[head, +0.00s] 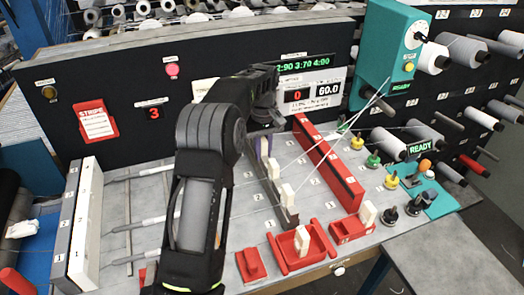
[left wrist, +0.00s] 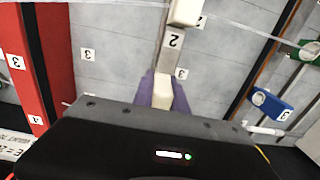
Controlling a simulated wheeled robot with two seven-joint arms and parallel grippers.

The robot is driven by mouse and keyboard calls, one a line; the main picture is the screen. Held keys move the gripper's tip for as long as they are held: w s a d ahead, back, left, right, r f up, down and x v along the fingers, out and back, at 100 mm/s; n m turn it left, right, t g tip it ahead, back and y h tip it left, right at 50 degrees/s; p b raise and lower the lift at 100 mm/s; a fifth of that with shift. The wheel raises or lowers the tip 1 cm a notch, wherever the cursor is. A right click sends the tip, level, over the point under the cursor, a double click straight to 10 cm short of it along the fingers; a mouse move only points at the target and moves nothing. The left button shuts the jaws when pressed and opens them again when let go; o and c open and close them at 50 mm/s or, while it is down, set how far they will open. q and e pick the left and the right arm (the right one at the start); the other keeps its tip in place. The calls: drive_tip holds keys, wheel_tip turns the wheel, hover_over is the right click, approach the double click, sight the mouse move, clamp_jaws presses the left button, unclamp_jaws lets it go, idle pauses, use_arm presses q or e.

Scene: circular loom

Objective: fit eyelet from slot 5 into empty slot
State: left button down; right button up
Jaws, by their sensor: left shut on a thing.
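My left gripper (head: 263,146) reaches down over the far end of a dark rack (head: 266,186) in the head view. In the left wrist view its purple fingertips (left wrist: 162,90) are shut on a white block-shaped eyelet (left wrist: 163,94). The eyelet is at the rack's line; whether it is seated in a slot or just above it cannot be told. Two other white eyelets, a farther one (head: 274,168) and a nearer one (head: 287,194), stand upright on the rack in the head view. One also shows at the top of the left wrist view (left wrist: 186,11). The slot under my gripper is hidden.
A long red rail (head: 328,163) runs right of the rack. Coloured guides (head: 373,160) and a teal machine (head: 386,55) are at the right. Thin threads cross the work area.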

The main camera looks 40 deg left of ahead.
use_arm(q)
drive_tip(key=shift+w+d+f, duration=0.25)
drive_tip(key=shift+d+f, duration=0.25)
drive_tip(key=shift+d, duration=0.05)
drive_tip(key=shift+w+a+r+p, duration=0.15)
drive_tip(key=shift+r+p, duration=0.15)
drive_tip(key=shift+p, duration=0.2)
drive_tip(key=shift+a+b, duration=0.15)
drive_tip(key=shift+b, duration=0.35)
drive_tip(key=shift+r, duration=0.1)
drive_tip(key=shift+a+r+t, duration=0.1)
drive_tip(key=shift+t, duration=0.2)
drive_tip(key=shift+a, duration=0.1)
